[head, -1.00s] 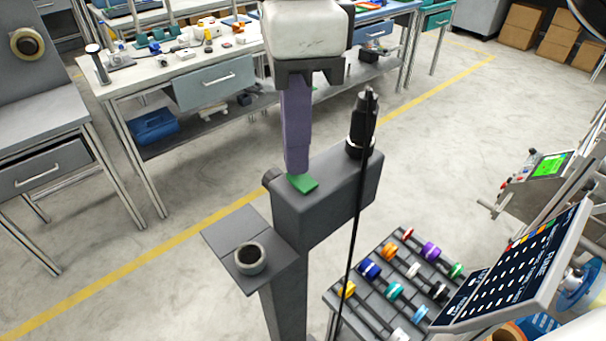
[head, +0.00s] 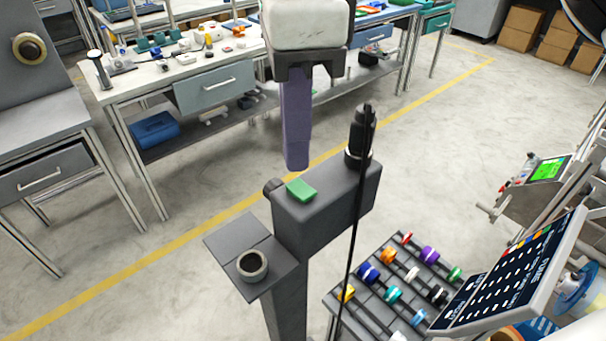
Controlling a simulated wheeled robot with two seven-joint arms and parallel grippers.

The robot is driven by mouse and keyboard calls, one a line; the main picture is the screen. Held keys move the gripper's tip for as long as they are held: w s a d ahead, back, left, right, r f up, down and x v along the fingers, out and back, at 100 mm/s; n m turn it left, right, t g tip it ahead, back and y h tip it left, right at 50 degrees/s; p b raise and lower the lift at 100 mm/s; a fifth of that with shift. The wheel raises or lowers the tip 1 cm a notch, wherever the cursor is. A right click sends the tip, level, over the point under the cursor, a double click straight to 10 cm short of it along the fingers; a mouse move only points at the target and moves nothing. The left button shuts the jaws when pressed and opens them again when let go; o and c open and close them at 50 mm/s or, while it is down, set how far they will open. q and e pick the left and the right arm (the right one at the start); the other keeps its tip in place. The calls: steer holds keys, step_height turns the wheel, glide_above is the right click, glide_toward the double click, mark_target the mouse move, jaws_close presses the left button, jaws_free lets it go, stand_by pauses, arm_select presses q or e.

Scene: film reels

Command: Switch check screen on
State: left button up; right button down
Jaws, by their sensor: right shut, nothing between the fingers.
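My right gripper (head: 296,166) points down with its purple fingers shut and empty. Its tip is just above and behind a green switch-like piece (head: 301,190), with a small gap between them. The green piece sits on the top of a dark grey post-mounted housing (head: 325,205), near its left end. Which screen is the check screen I cannot tell. A small screen with a lit green display (head: 548,168) stands at the right, and a dark panel with white markings (head: 513,273) is below it. My left gripper is not in view.
A black cylindrical part (head: 361,133) stands on the housing's right end, with a thin dark cable or rod running down in front. A grey plate (head: 235,235) with a ring is at the left. A rack of coloured knobs (head: 385,300) stands lower right. Open floor lies behind.

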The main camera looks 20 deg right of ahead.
mark_target(296, 185)
step_height(296, 185, up, 4)
steer(key=p, duration=0.2)
steer(key=shift+r+p, duration=0.1)
steer(key=shift+p, duration=0.2)
